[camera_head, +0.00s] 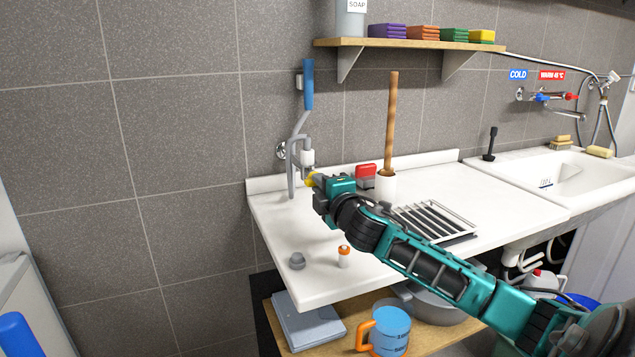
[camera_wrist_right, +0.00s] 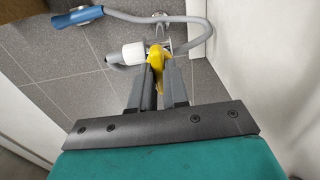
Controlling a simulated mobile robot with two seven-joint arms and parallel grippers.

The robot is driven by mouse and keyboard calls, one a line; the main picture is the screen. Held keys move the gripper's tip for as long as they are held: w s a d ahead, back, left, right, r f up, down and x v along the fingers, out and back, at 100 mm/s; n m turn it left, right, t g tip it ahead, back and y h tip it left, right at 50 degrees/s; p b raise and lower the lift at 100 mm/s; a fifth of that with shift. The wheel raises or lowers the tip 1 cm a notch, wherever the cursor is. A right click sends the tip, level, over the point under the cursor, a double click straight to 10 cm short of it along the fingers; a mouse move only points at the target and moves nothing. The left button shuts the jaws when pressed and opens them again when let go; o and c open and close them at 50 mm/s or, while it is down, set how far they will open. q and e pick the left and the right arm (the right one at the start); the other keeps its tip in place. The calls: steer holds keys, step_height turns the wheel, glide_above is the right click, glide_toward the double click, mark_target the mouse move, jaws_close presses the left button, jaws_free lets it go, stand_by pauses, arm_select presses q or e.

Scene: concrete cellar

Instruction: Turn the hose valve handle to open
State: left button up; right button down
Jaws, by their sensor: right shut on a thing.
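The hose valve on the tiled wall has a small yellow handle (camera_head: 312,179), which also shows in the right wrist view (camera_wrist_right: 156,57). A grey hose (camera_head: 292,168) hangs by the valve, with a blue spray handle (camera_head: 308,84) above it. A white fitting (camera_head: 307,157) sits just above the yellow handle. My right gripper (camera_head: 318,183) is shut on the yellow handle; in the right wrist view its two grey fingers (camera_wrist_right: 160,80) stand on either side of it. The fingertips partly hide the handle. My left gripper is not in view.
A white worktop (camera_head: 300,240) lies below the valve, holding a small orange-topped item (camera_head: 344,256), a red box (camera_head: 366,171), a white holder with a wooden stick (camera_head: 391,120) and a drain rack (camera_head: 434,220). Blue and red sink taps (camera_head: 552,97) are far right.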

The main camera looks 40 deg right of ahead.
steer(key=n+p, duration=0.3)
steer(key=n, duration=0.1)
steer(key=shift+n, duration=0.3)
